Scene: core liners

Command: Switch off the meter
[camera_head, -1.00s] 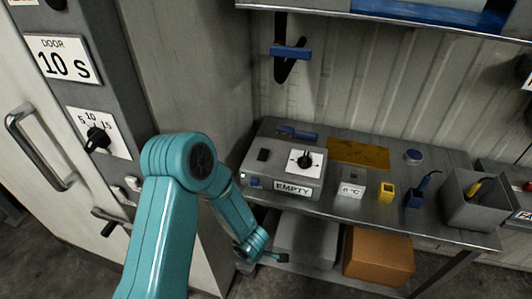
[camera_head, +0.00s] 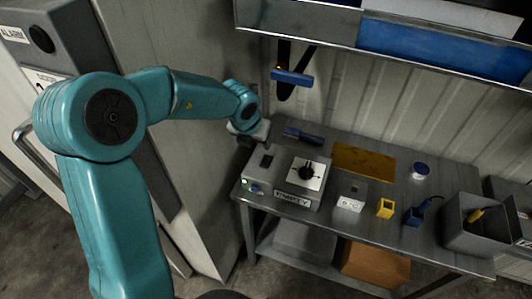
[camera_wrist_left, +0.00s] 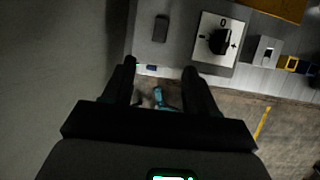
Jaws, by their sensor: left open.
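The meter is most likely the grey box (camera_head: 259,174) with a sloped top at the bench's left end. It has a black rocker switch (camera_head: 267,160), a white dial plate with a black knob (camera_head: 307,173), and a front label reading EMPTY. In the left wrist view, the switch (camera_wrist_left: 160,28) and knob (camera_wrist_left: 221,40) lie beyond the fingertips. My left gripper (camera_wrist_left: 160,66) is open with nothing between its fingers. In the head view, the gripper (camera_head: 262,134) is above the back left of the box, partly hidden by the wrist. My right gripper is out of view.
A blue-handled tool (camera_head: 304,136) lies behind the box. A small white block (camera_head: 350,198), a yellow holder (camera_head: 385,208) and a grey bin (camera_head: 470,231) stand to the right. A shelf (camera_head: 400,42) overhangs the bench. A tall cabinet (camera_head: 195,165) stands left.

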